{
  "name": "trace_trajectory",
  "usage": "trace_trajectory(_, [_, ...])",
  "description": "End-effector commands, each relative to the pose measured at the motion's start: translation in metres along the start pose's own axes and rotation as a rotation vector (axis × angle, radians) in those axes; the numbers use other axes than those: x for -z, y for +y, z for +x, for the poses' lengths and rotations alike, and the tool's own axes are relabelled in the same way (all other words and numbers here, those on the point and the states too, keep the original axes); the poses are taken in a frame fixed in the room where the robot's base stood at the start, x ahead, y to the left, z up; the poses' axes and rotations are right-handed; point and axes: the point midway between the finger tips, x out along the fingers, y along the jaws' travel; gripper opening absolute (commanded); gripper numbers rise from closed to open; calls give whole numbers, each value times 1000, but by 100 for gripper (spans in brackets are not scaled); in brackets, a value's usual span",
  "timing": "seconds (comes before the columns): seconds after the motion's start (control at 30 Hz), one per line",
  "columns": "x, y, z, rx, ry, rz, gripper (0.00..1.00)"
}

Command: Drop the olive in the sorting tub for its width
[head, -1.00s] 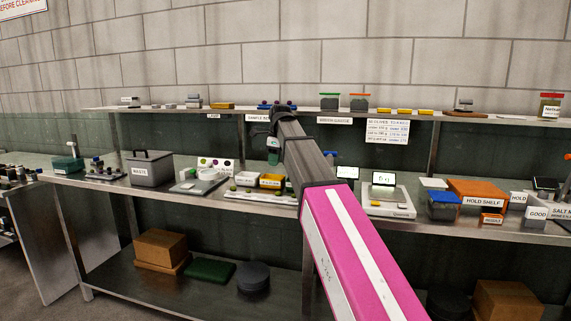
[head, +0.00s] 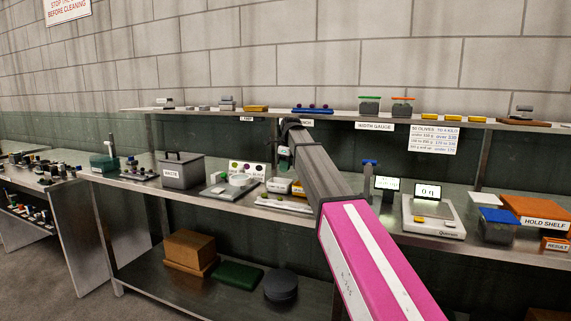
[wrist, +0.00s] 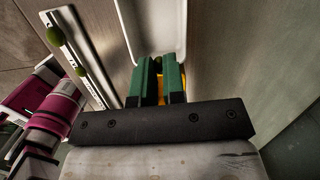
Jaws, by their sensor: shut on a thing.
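My gripper (head: 285,158) is above the bench at mid picture in the head view, near small white and yellow tubs. In the head view the white tub (head: 277,185) and yellow tub (head: 298,189) stand side by side, partly covered by my arm.
A white rail (wrist: 80,55) bearing green olives lies left in the wrist view. On the bench, a waste bin (head: 182,170) stands left and a scale (head: 432,217) reading 0 g stands right. A shelf (head: 270,113) runs along the wall above.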

Motion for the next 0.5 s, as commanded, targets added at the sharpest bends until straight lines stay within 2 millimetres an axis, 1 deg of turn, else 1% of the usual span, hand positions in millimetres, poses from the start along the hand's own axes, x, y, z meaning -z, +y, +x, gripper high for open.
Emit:
trace_trajectory(0.03, [1,1,6,0,0,0,3])
trace_trajectory(0.23, [5,0,27,-1,1,0,3])
trace_trajectory(0.33, [5,0,33,0,0,0,3])
trace_trajectory(0.5, [6,0,36,1,-1,0,3])
